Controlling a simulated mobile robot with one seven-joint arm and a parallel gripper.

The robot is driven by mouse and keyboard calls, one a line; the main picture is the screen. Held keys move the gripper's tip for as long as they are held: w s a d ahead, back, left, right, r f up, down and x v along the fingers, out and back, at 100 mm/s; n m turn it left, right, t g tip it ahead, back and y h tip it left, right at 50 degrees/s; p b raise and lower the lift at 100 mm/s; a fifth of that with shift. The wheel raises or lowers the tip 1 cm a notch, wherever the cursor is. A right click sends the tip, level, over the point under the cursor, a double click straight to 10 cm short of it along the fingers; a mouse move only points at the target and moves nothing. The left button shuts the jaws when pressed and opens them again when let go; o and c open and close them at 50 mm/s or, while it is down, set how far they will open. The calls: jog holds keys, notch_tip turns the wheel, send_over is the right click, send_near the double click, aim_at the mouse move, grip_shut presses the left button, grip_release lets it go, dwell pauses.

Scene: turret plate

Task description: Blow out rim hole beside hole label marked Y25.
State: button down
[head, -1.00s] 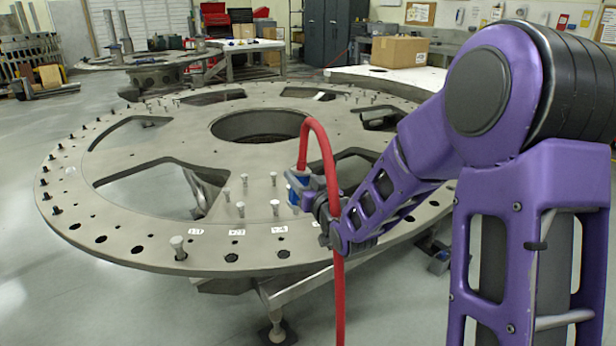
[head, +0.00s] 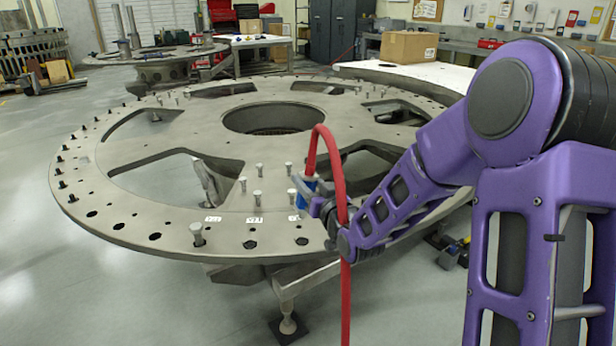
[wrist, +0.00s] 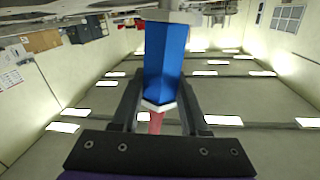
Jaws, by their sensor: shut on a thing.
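My gripper (head: 318,203) is shut on a blue air tool (head: 305,191) with a red hose (head: 336,160) looping up over it and hanging down in front of the plate. In the wrist view the blue tool (wrist: 165,62) sits between the two dark fingers. Its tip is hidden in the head view. The large grey turret plate (head: 180,150) has a row of rim holes; two dark ones (head: 249,244) (head: 302,241) lie left of my gripper. Small white labels (head: 213,219) (head: 255,220) sit inward of them, too small to read. A third label (head: 293,218) is beside the tool.
Several upright pins stand on the plate, one at the near rim (head: 197,234) and others near the tool (head: 258,197). Bolts line the left rim. A stand leg (head: 288,315) is below the plate. Floor at the left (head: 60,280) is clear.

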notch_tip(320, 180, down, 5)
jog(key=b, duration=0.3)
jog(key=shift+b, duration=0.4)
jog(key=shift+f, duration=0.65)
jog(key=shift+s+f, duration=0.1)
jog(key=shift+f, duration=0.75)
dwell(1.5)
jog(key=shift+r, duration=0.1)
jog(key=shift+r+p, duration=2.4)
jog(key=shift+r, duration=1.7)
